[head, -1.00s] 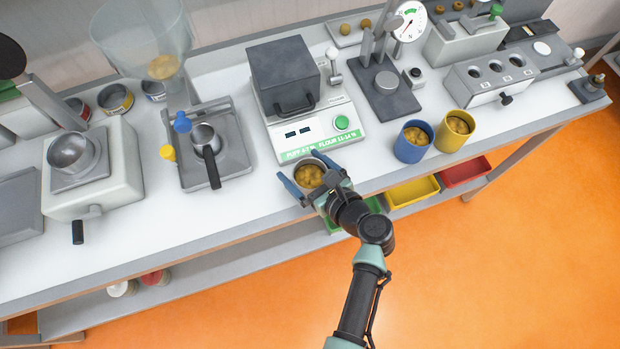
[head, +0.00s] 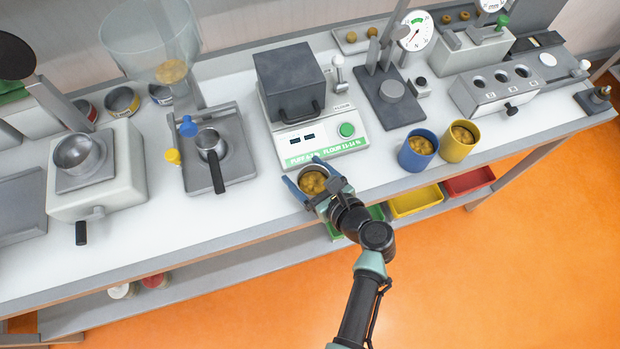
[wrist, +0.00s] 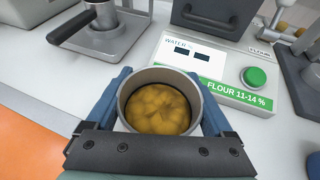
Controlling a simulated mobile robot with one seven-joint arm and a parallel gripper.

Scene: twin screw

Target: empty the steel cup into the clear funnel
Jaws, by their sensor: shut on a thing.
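My gripper (head: 313,182) is shut around a steel cup (wrist: 133,85) filled with lumpy yellow-brown pieces (wrist: 158,108). The cup is upright at the bench's front edge, in front of the moisture meter; I cannot tell whether it touches the bench. The wrist view shows a blue finger on each side of the cup. The clear funnel (head: 140,45) stands at the back left in the head view, well away from my gripper. Some yellow-brown material (head: 172,72) shows at its lower part.
The dark-lidded meter (head: 292,85) stands behind the cup. A steel pan with a black handle (head: 213,150) is on the grey stand (head: 235,165) to the left, below the funnel. Blue (head: 414,158) and yellow (head: 455,152) cups stand right.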

